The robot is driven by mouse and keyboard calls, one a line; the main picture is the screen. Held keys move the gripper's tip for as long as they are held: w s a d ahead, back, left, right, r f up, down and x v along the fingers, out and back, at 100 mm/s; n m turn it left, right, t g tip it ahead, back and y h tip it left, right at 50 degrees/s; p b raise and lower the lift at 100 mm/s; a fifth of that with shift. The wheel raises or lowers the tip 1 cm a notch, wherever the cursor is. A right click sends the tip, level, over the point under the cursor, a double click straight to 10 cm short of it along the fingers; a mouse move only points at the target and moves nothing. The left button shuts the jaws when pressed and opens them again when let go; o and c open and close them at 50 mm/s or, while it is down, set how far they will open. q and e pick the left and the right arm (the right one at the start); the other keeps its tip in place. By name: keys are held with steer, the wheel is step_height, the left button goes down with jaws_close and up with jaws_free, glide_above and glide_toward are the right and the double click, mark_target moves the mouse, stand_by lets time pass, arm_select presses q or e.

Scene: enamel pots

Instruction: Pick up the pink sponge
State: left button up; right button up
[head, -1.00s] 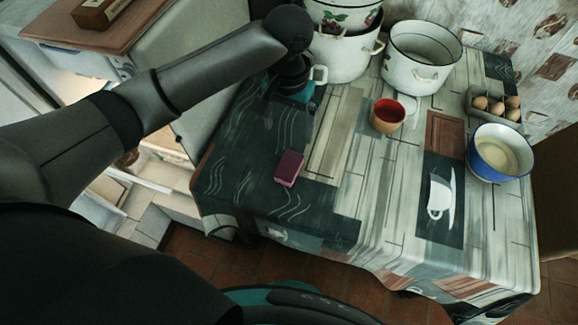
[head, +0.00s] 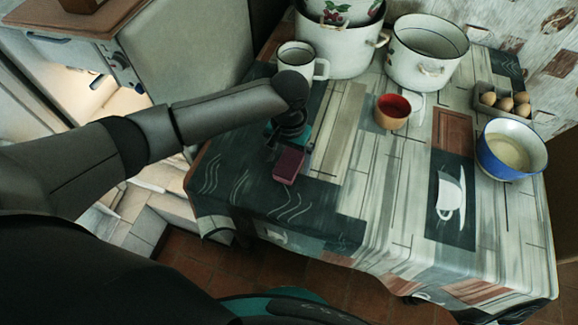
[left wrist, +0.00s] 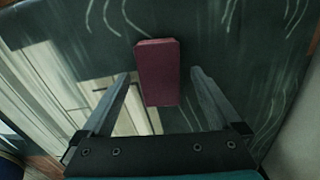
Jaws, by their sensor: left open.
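The pink sponge (head: 288,166) lies on the dark left part of the patterned tablecloth, near the table's left front. In the left wrist view the sponge (left wrist: 158,72) is a dark pink block, upright in the picture, between and partly beyond the fingertips. My left gripper (head: 285,150) is over the table just behind the sponge, its fingers mostly hidden by the wrist in the head view. In the left wrist view my left gripper (left wrist: 160,75) is open, with one finger on each side of the sponge and a gap on both sides. My right gripper is not in view.
A white mug (head: 296,60) stands behind my left gripper. White enamel pots (head: 335,50) (head: 428,50), an orange-red cup (head: 393,111), a blue bowl (head: 511,150) and an egg carton (head: 503,103) stand farther back and right. The tablecloth (head: 350,195) right of the sponge is clear.

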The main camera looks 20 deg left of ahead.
mark_target(289, 162)
arm_select(q)
steer(key=shift+f, duration=0.35)
steer(key=shift+r, duration=0.1)
steer(key=c, duration=1.4)
step_height(289, 162, up, 20)
steer(key=p, duration=0.6)
